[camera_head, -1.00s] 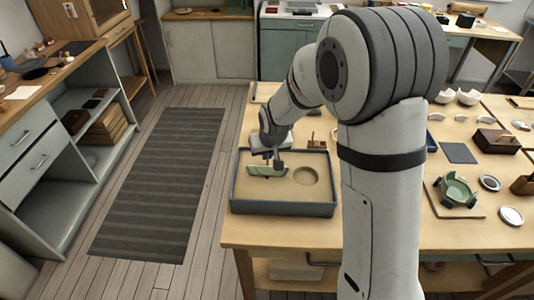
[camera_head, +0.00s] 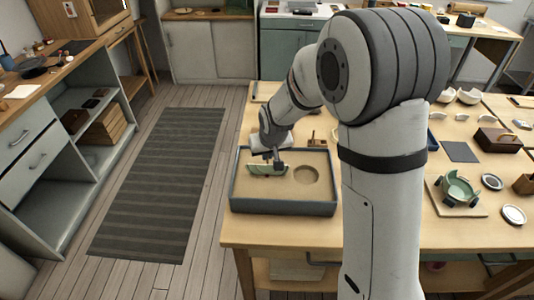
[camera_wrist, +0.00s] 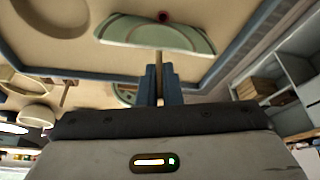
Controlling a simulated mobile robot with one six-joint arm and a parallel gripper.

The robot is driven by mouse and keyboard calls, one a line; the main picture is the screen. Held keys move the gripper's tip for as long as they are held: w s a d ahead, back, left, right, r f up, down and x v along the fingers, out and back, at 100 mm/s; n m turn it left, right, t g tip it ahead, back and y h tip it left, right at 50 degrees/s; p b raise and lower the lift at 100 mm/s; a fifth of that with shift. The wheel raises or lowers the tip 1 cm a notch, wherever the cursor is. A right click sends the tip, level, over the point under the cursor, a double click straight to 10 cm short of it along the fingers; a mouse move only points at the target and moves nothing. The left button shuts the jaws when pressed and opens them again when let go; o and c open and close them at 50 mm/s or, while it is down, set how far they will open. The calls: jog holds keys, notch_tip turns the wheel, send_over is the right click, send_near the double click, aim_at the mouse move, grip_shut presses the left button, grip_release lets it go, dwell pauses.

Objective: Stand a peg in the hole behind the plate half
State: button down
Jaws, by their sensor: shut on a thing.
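My gripper (camera_wrist: 160,84) is shut on a thin tan peg (camera_wrist: 159,62), which sticks out past the fingertips toward the plate half. In the head view my gripper (camera_head: 277,164) is low over the sand tray (camera_head: 283,208). I cannot tell whether the peg's tip touches anything.
A round hollow (camera_head: 306,175) in the sand lies right of the plate half. A small wooden block (camera_head: 317,143) stands behind the tray. Another green piece (camera_wrist: 125,93) is partly hidden by my fingers. A green clamped bowl (camera_head: 458,190) stands on the table at right.

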jog(key=shift+f+b, duration=1.25)
jog(key=shift+f, duration=0.15)
dwell(1.3)
jog(key=c, duration=1.5)
grip_release()
jog(key=shift+c, duration=0.5)
jog(key=o, duration=0.4)
jog(key=shift+f, duration=0.1)
jog(key=shift+o, duration=0.2)
jog(key=shift+s, duration=0.1)
jog(key=shift+r+p, duration=1.65)
jog(key=shift+r, duration=1.5)
